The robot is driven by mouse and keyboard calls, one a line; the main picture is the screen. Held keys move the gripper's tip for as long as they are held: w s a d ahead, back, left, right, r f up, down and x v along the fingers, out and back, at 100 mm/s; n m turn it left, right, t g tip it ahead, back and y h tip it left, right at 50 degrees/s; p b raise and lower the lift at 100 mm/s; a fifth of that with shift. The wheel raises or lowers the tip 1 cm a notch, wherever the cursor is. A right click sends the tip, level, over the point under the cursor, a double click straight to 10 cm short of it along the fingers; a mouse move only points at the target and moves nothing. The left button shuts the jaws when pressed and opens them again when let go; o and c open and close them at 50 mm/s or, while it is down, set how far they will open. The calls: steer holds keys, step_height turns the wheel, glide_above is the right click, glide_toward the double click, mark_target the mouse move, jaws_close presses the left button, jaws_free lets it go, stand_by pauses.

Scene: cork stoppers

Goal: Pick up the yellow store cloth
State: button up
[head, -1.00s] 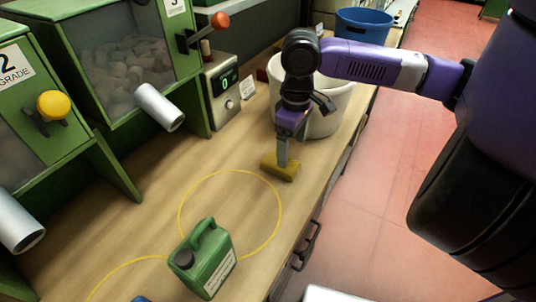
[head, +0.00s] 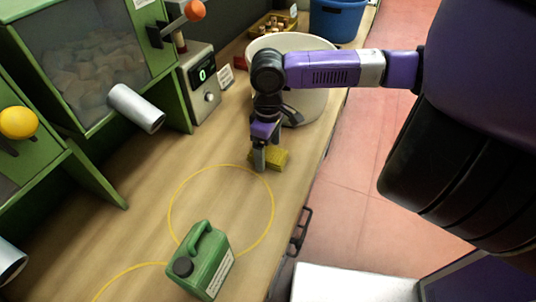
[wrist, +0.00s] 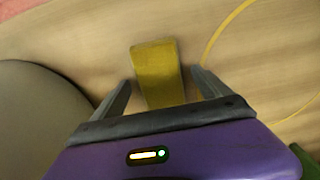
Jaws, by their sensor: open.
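The yellow store cloth (head: 281,159) is a small folded yellow block on the wooden bench, close in front of the white bin. My gripper (head: 259,168) points down at the cloth and partly covers it in the head view. In the wrist view the cloth (wrist: 157,72) lies between and beyond the two open fingers of my gripper (wrist: 157,88). A gap shows on each side of the cloth, and its near end is hidden by the gripper body. I cannot tell the exact height of the fingertips above the bench.
A white bin (head: 313,106) stands behind my gripper. A green jerrycan (head: 207,262) stands on the bench (head: 135,225) near a yellow painted ring (head: 170,205). Green dispensers and a counter box (head: 200,85) line the left. The bench edge is right of the cloth.

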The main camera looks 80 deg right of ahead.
mark_target(268, 153)
steer(key=c, duration=1.4)
steer(key=shift+c, duration=0.2)
step_height(268, 153, up, 20)
